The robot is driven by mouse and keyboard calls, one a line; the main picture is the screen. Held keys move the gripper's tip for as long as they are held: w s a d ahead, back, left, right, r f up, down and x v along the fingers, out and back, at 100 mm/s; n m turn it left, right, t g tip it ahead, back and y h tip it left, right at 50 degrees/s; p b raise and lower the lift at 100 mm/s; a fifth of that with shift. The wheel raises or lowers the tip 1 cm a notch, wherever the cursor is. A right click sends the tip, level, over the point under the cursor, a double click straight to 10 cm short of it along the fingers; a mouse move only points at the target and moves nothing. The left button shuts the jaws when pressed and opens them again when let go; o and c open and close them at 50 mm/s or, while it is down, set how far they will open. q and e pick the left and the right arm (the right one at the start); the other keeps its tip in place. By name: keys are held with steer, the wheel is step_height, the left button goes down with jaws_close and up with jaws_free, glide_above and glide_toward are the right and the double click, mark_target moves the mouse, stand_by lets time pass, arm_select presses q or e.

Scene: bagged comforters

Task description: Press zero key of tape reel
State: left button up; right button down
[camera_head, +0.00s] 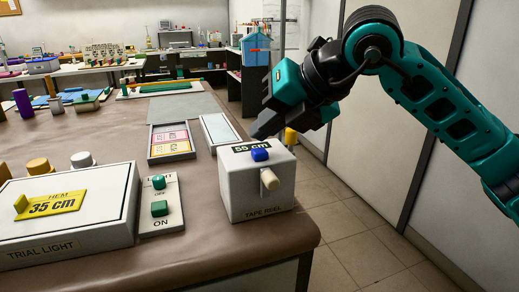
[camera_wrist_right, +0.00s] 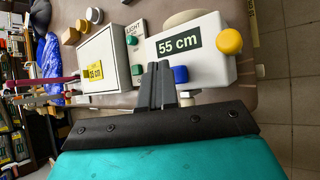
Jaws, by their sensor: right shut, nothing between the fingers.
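The tape reel is a white box (camera_head: 255,192) labelled "TAPE REEL" at the table's right front corner. In the right wrist view the display (camera_wrist_right: 180,44), blue key (camera_wrist_right: 181,74) and a yellow knob (camera_wrist_right: 229,41) show. My right gripper (camera_head: 264,127) is shut and empty, above and behind the blue key. Its fingertips (camera_wrist_right: 158,72) appear beside the key; contact is not visible. My left gripper is out of view.
A white trial light box (camera_head: 75,245) bears a yellow "HEM 35 cm" tag. Beside it a light switch panel (camera_head: 158,208) has green buttons. A tray of coloured cards (camera_head: 171,157) and a pale framed panel (camera_head: 219,131) lie behind. Floor (camera_head: 360,245) is free at right.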

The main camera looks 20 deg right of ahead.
stand_by(1.2)
steer(key=shift+f, duration=0.15)
steer(key=shift+f+b, duration=0.3)
steer(key=shift+b, duration=0.2)
steer(key=shift+f+b, duration=0.5)
steer(key=shift+b, duration=0.05)
stand_by(0.4)
steer(key=shift+r, duration=0.1)
steer(key=shift+r+p, duration=0.6)
steer(key=shift+r, duration=0.2)
